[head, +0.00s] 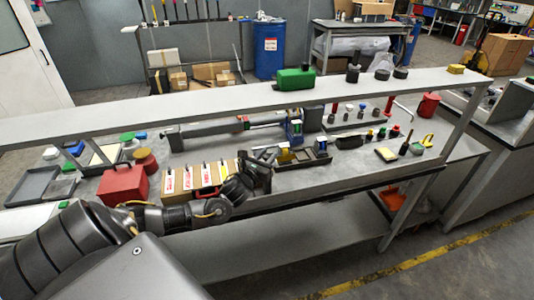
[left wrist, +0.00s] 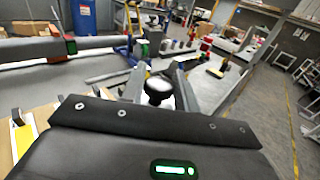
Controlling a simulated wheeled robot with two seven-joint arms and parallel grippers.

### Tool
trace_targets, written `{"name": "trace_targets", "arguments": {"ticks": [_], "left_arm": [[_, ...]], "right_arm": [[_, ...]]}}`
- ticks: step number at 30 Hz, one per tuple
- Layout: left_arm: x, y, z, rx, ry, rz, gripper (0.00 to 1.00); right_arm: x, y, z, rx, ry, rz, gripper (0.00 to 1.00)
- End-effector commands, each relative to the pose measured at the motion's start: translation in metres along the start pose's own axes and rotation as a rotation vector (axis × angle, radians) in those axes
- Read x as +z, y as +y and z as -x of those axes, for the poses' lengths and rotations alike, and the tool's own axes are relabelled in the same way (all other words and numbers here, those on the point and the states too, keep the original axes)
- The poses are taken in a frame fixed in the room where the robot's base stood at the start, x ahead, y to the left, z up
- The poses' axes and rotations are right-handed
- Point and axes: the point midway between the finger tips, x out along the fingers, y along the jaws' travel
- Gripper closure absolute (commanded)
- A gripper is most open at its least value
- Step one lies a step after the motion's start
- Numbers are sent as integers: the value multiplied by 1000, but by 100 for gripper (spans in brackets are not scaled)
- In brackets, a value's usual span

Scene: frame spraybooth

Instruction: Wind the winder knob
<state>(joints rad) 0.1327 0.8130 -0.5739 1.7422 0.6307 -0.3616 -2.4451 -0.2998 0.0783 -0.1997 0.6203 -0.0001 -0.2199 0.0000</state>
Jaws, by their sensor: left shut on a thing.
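The winder knob (left wrist: 159,90) is a dark round knob in the middle of the left wrist view, with a pale, bright part just below it. My left gripper (left wrist: 160,86) has its two grey fingers on either side of the knob and is shut on it. In the head view my left gripper (head: 272,155) reaches over the front part of the workbench, and the knob cannot be made out there behind the gripper. My right gripper is in neither view.
Labelled cardboard boxes (head: 185,180) and a red box (head: 122,184) stand left of my gripper. A dark tray (head: 305,158) lies just right of it. Bottles and small parts stand farther right. A long grey shelf (head: 215,103) runs above the bench (head: 345,172).

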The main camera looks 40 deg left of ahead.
Motion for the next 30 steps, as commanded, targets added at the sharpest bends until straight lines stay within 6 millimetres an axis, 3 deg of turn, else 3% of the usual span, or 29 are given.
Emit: {"name": "trace_targets", "arguments": {"ticks": [12, 30], "left_arm": [[2, -2, -1, 392, 2, 6, 92], [2, 0, -1, 736, -5, -1, 92]], "right_arm": [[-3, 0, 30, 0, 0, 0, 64], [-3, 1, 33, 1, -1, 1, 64]]}}
